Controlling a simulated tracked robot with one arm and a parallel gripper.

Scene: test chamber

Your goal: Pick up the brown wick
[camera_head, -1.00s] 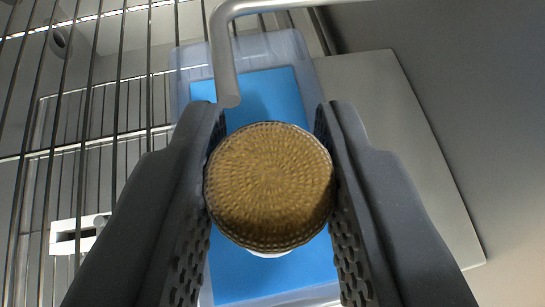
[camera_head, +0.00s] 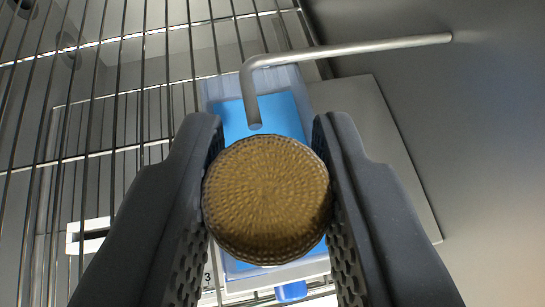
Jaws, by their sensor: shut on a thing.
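The brown wick (camera_head: 268,200) is a round, woven-textured brown disc in the middle of the view. My gripper (camera_head: 268,165) is shut on it, with one dark finger against its left side and the other against its right. The wick is held above a blue pad (camera_head: 282,118) in a pale translucent tray (camera_head: 218,92). The wick and fingers hide much of the pad and tray. The underside of the wick is not visible.
A bent metal pipe (camera_head: 345,50) comes from the right wall and ends just beyond the wick. A wire rack (camera_head: 120,90) fills the left. A grey plate (camera_head: 375,150) lies at right. A white slotted part (camera_head: 88,236) is at lower left.

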